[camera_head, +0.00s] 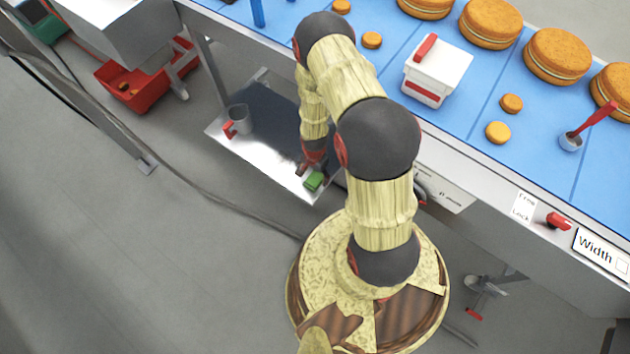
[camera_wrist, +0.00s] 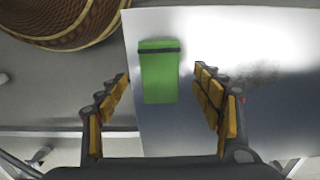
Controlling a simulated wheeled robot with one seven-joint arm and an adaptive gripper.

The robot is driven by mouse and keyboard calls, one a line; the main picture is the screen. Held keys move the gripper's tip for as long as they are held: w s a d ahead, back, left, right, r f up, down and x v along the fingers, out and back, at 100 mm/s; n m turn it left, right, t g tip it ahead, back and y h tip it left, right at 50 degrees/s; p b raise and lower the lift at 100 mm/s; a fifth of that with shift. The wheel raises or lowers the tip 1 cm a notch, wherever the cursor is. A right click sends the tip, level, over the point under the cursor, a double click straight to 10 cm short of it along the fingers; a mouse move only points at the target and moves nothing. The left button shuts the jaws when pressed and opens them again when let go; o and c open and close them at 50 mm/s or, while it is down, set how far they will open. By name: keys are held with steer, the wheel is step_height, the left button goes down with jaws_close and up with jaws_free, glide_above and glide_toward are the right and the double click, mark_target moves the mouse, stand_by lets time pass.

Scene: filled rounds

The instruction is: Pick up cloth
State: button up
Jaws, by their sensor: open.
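A green block-shaped thing (camera_head: 314,181), which looks like the folded cloth, lies near the front edge of the low metal shelf (camera_head: 258,171). In the wrist view the green cloth (camera_wrist: 160,75) is a small upright rectangle with a dark band near its top. My gripper (camera_wrist: 161,77) is open, with one finger on each side of the cloth in that view and nothing held. I cannot tell how high the fingers are above it. In the head view my gripper is small and partly hidden by my arm, just beside the cloth.
A grey cup (camera_head: 239,118) with a red part stands at the shelf's left end. The blue conveyor (camera_head: 455,95) above carries large filled rounds, small rounds and a white box (camera_head: 437,70). A red bin (camera_head: 145,78) stands on the floor at left. The shelf's middle is clear.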

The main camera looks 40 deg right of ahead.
mark_target(315, 180)
step_height(315, 180, down, 2)
steer(key=shift+f+b, duration=0.25)
steer(key=shift+b, duration=0.1)
steer(key=c, duration=1.4)
steer(key=shift+o, duration=0.2)
steer(key=shift+r, duration=0.15)
